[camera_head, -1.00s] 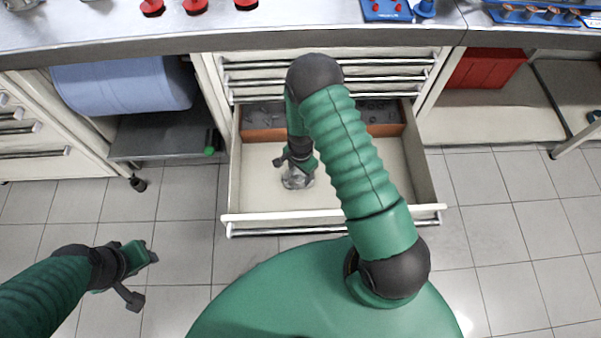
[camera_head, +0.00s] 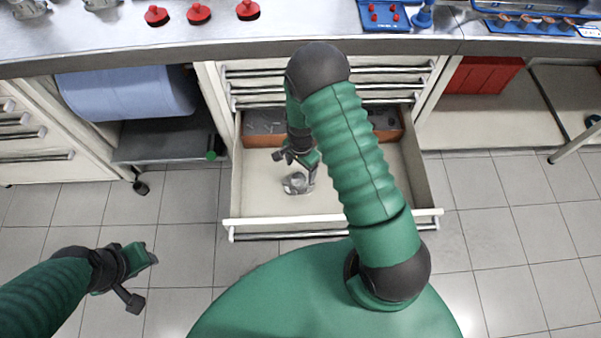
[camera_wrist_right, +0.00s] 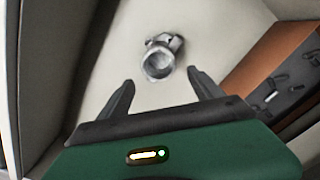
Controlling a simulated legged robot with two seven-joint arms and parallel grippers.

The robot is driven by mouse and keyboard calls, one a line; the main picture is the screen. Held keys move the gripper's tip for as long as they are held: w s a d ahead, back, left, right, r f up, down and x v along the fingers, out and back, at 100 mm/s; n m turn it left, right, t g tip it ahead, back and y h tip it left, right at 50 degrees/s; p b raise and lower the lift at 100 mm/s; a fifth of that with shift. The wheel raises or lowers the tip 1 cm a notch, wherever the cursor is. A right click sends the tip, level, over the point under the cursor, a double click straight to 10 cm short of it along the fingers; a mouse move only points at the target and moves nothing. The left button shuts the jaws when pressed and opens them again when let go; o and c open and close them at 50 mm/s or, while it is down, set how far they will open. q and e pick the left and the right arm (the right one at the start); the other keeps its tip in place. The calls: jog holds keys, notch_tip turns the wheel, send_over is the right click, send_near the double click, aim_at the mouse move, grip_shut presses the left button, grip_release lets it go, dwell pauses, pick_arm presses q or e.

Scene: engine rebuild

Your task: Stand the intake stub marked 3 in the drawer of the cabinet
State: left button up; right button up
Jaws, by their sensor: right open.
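A grey metal intake stub (camera_head: 298,184) is on the light floor of the open drawer (camera_head: 330,219), left of its middle. The right wrist view shows the stub (camera_wrist_right: 159,64) with its round opening facing the camera, so it looks upright; no number can be read. My right gripper (camera_head: 298,165) is over the drawer, just behind and above the stub. In the wrist view its two fingers (camera_wrist_right: 160,79) are spread and empty, with the stub apart from them beyond the tips. My left gripper (camera_head: 146,279) is open and empty over the floor tiles at lower left.
An orange-brown divider (camera_head: 264,141) closes off a rear compartment with dark small parts. The workbench (camera_head: 300,35) above carries red knobbed parts (camera_head: 199,14), metal pieces (camera_head: 28,9) and blue trays (camera_head: 384,16). A blue roll (camera_head: 128,92) is on the left, a red box (camera_head: 484,75) on the right.

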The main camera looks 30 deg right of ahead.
jog(key=s+a+r+n+t, duration=0.1)
jog(key=s+a+r+n, duration=0.1)
jog(key=r+n, duration=0.3)
jog(key=s+a+r+n, duration=0.3)
jog(key=s+r+n, duration=0.1)
jog(key=r, duration=0.6)
jog(key=s+a+r+n+t, duration=0.1)
jog(key=s+a+r+n, duration=0.2)
jog(key=r+n, duration=0.3)
notch_tip(320, 180, up, 2)
jog(key=shift+s+a+r+t+p, duration=0.1)
jog(key=shift+s+a+t+p, duration=0.1)
jog(key=shift+s+t+p, duration=0.15)
